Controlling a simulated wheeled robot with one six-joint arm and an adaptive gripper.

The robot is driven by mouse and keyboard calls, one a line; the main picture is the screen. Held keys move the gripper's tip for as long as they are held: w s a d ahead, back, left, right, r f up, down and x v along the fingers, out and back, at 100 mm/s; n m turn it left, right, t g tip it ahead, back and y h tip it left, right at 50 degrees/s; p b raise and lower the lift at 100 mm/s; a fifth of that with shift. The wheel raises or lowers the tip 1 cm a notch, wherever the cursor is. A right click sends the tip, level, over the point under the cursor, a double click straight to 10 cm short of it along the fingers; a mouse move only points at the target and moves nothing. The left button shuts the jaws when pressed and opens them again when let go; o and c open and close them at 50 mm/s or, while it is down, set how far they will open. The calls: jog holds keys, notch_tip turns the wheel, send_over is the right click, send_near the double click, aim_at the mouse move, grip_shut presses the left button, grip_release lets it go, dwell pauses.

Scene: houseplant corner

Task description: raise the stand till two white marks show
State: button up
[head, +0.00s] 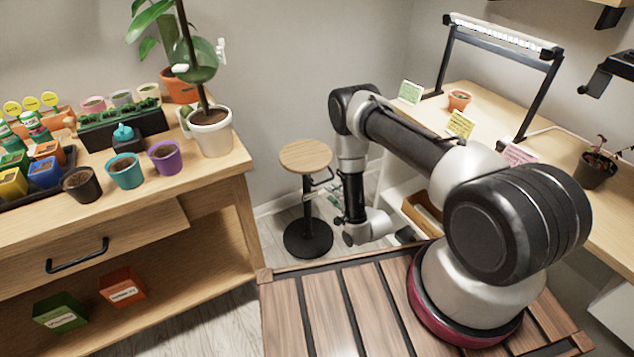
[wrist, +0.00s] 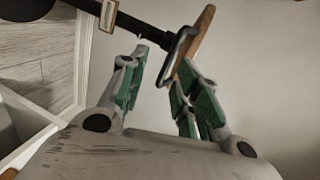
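The stand (head: 306,160) has a round wooden top, a black pole and a round black base on the floor. It stands upright between the two benches. A black loop-shaped handle (wrist: 182,45) sits just under the top. No white marks can be made out on the pole (wrist: 140,28); a pale collar shows on it in the wrist view. My gripper (head: 328,188) is beside the pole, below the top, at its right. The handle and top edge are just beyond the fingertips.
The left bench (head: 235,160) holds several pots and a tall plant in a white pot (head: 212,138). The right bench (head: 480,110) carries a lamp frame (head: 500,38) and note cards. A slatted wooden deck (head: 320,310) is in front. The wall is close behind the stand.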

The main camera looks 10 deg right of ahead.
aim_at(324, 181)
jog(key=shift+m, duration=0.5)
jog(key=x, duration=0.2)
jog(key=r+x, duration=0.1)
jog(key=x, duration=0.5)
jog(key=shift+w+r, duration=0.1)
jog(key=shift+r, duration=0.1)
grip_shut()
